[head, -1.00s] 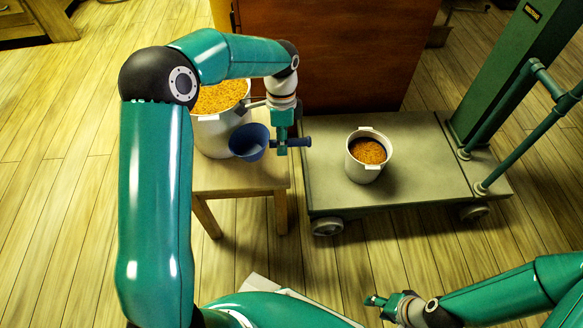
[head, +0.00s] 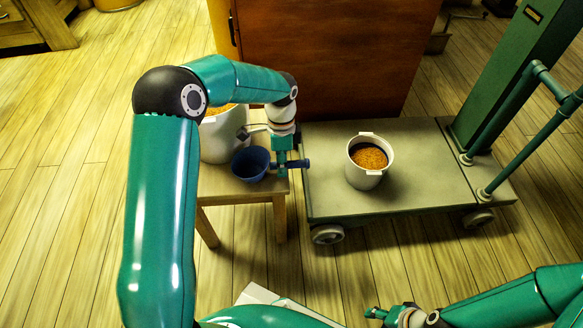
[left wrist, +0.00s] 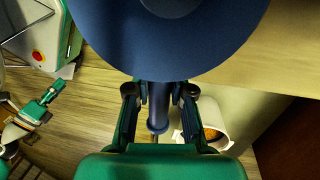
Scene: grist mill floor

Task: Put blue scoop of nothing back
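The blue scoop (head: 250,164) is a round cup with a straight handle, and its inside looks plain blue and empty. My left gripper (head: 284,165) is shut on its handle, over the front of the wooden stool (head: 235,190). I cannot tell whether the cup touches the stool top. In the left wrist view the scoop (left wrist: 165,40) fills the top, with its handle between the fingers (left wrist: 158,100). My right gripper (head: 376,313) is at the bottom of the head view, away from the scoop; its finger opening is too small to judge.
A large white pot (head: 222,140) of yellow grain stands on the stool behind the scoop, partly hidden by my arm. A white bucket (head: 365,178) of brown grain stands on the flat cart (head: 420,190) to the right. A brown cabinet (head: 330,60) stands behind.

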